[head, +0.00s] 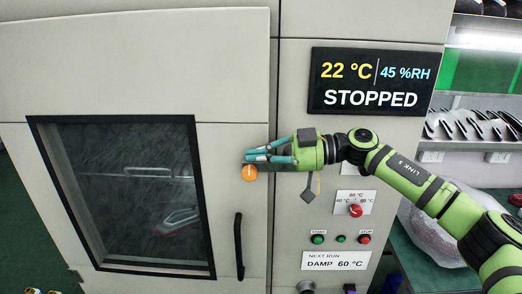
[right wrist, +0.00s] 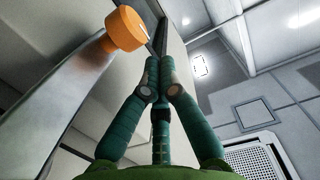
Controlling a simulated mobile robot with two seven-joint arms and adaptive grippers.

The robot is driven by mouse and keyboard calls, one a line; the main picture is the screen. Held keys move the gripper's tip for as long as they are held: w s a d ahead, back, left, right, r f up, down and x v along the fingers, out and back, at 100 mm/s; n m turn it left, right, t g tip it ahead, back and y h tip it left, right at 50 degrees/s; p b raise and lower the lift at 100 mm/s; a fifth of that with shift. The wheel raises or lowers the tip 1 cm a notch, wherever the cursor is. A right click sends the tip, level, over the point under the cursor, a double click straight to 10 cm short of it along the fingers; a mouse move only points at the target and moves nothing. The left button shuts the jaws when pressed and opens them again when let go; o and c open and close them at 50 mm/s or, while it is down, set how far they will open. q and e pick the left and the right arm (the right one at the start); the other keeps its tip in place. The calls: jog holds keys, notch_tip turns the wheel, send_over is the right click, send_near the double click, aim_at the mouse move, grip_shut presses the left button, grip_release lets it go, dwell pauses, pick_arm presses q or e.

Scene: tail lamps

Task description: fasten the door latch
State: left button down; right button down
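The door (head: 232,150) is a pale chamber door with a dark window and a black vertical handle (head: 239,247). It looks flush or nearly so with the frame; I cannot tell if a small gap remains. The orange-ended latch (head: 249,174) shows at the door's right edge. In the right wrist view its orange knob (right wrist: 125,29) sits on a grey metal bar (right wrist: 75,100). My right gripper (head: 246,157) is just above the knob in the head view, fingers pointing left. Its teal fingers (right wrist: 160,65) are together with nothing visible between them, apart from the knob. My left gripper is out of view.
Right of the door, a display (head: 370,83) reads STOPPED, 22 °C. Below it are a red selector knob (head: 355,211), several buttons and a sign (head: 350,261) reading DAMP 60 °C. Shelves (head: 475,125) with dark parts stand at the far right. The space before the door window is clear.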

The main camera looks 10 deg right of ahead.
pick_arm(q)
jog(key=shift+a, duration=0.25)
pick_arm(e)
jog(key=shift+a+f, duration=0.1)
jog(key=shift+f, duration=0.1)
jog(key=shift+r, duration=0.1)
